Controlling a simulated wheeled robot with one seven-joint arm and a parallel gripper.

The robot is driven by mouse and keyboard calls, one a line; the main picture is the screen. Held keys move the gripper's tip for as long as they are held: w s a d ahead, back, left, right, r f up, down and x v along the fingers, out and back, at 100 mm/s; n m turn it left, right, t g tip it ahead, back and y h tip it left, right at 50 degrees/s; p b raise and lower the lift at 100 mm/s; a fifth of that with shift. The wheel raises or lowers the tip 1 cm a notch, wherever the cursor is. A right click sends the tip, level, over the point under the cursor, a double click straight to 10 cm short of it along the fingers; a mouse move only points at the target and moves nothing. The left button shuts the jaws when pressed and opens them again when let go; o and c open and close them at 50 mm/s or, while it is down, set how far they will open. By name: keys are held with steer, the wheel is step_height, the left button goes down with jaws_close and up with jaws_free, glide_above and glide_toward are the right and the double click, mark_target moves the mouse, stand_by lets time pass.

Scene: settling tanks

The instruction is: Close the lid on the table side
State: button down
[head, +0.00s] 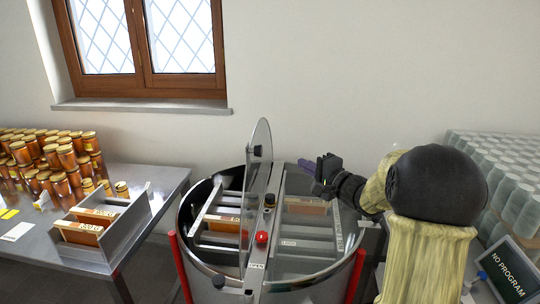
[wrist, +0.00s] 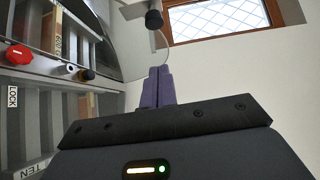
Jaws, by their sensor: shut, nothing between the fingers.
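In the head view a steel drum (head: 184,240) has a clear half-lid (head: 259,185) standing nearly upright along its middle bar, so the table-side half is open. A black knob (head: 257,151) sits high on the lid; it also shows in the wrist view (wrist: 153,19). My gripper (head: 303,163) is to the right of the lid, above the far right part of the drum. Its purple fingers (wrist: 158,86) are shut and empty, pointing towards the lid. They look apart from it in the head view. In the wrist view the knob is just beyond the fingertips.
A red knob (head: 262,238) is on the middle bar by an "OPEN" label. Wooden frames (head: 305,207) hang inside the drum. At left a steel table (head: 160,185) bears honey jars and a frame box (head: 135,222). Jars and a "NO PROGRAM" screen (head: 508,270) are at right.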

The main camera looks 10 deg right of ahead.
steer(key=s+a+p+x, duration=0.1)
steer(key=p+x, duration=0.3)
steer(key=x, duration=0.8)
steer(key=shift+w+a, duration=0.3)
steer(key=shift+a, duration=0.55)
